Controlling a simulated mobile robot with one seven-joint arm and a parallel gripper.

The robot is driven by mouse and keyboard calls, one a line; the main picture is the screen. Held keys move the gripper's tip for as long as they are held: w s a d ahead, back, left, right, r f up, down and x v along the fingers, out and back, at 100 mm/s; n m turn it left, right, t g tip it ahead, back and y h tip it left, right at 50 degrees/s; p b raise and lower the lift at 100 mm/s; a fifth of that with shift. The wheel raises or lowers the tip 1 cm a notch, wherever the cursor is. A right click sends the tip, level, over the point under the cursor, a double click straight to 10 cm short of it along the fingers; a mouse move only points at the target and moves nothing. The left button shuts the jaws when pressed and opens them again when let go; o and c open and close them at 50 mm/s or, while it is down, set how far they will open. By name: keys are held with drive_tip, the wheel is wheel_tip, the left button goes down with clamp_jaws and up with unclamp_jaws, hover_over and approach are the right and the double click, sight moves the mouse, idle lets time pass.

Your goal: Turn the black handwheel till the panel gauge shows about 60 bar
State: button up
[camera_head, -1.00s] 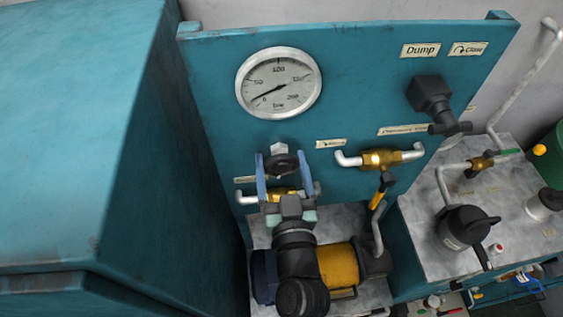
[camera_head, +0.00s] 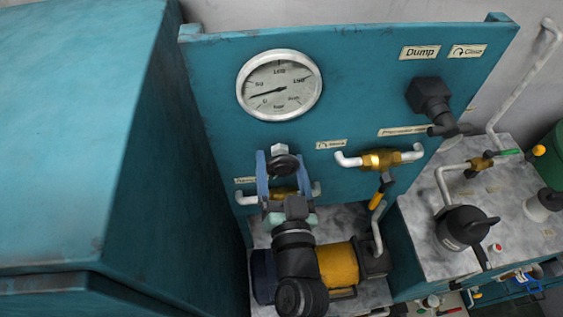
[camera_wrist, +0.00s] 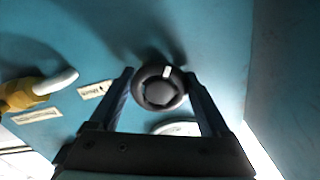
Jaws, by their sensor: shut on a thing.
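The black handwheel (camera_head: 284,165) sits on the teal panel below the gauge; it also shows in the wrist view (camera_wrist: 160,93), with a white mark on its rim. My gripper (camera_head: 281,157) has its two blue fingers on either side of the handwheel and is shut on it; it shows in the wrist view too (camera_wrist: 160,78).
A brass valve with pipe ends (camera_head: 381,159) is right of the handwheel. A black fitting (camera_head: 432,98) juts from the panel's upper right. A yellow motor (camera_head: 338,264) stands below near my arm. A large teal cabinet (camera_head: 75,130) fills the left side.

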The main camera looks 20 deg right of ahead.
drive_tip(key=shift+a+m+p, duration=0.1)
drive_tip(key=shift+m+p, duration=0.25)
drive_tip(key=shift+m, duration=1.75)
drive_tip(key=o, duration=1.2)
drive_tip(key=shift+s, duration=0.1)
